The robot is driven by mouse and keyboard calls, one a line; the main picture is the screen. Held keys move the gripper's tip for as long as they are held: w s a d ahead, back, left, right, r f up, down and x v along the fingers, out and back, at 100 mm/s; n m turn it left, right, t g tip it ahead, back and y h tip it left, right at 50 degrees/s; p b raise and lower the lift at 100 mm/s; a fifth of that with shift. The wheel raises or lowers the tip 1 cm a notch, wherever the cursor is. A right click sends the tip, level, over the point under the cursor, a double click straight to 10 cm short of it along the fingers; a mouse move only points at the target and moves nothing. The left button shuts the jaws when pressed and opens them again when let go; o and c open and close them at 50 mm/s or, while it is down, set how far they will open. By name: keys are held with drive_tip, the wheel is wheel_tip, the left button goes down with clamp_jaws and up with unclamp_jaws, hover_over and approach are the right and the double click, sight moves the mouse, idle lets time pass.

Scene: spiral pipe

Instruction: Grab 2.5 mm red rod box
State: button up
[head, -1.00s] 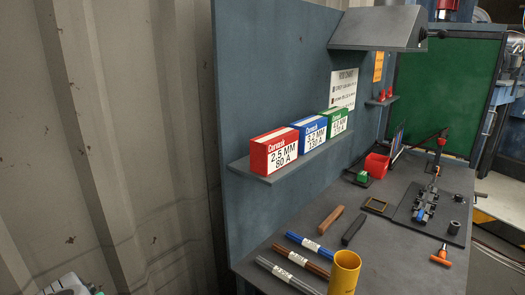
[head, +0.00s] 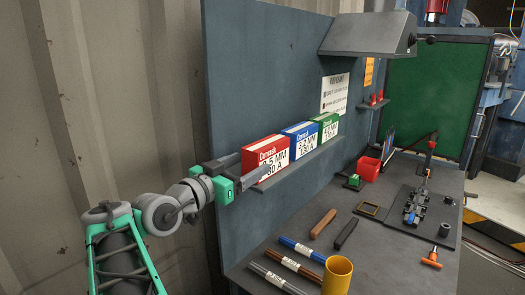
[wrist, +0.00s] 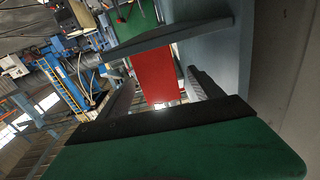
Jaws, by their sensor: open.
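The red rod box (head: 267,156), labelled 2.5 MM 80 A, stands upright at the near end of a wall shelf in the head view. My gripper (head: 243,172) is open at its left end, with its fingers reaching toward the box. In the wrist view the red box (wrist: 155,76) shows between the two spread fingers of my gripper (wrist: 163,72). I cannot tell whether either finger touches it.
A blue box (head: 301,141) and a green box (head: 328,128) stand beside the red one on the narrow shelf (head: 300,163). The blue back panel (head: 260,70) rises behind. Below, the workbench (head: 330,235) holds rod bundles, a yellow cup (head: 337,276) and tools.

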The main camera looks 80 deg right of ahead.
sight(267, 153)
drive_tip(key=shift+g, duration=0.3)
drive_tip(key=p+x, duration=0.3)
drive_tip(key=x, duration=0.5)
drive_tip(key=shift+s+r, duration=0.1)
drive_tip(key=shift+s, duration=0.1)
drive_tip(key=shift+d, duration=0.2)
drive_tip(key=shift+a, duration=0.1)
clamp_jaws()
drive_tip(key=shift+r, duration=0.1)
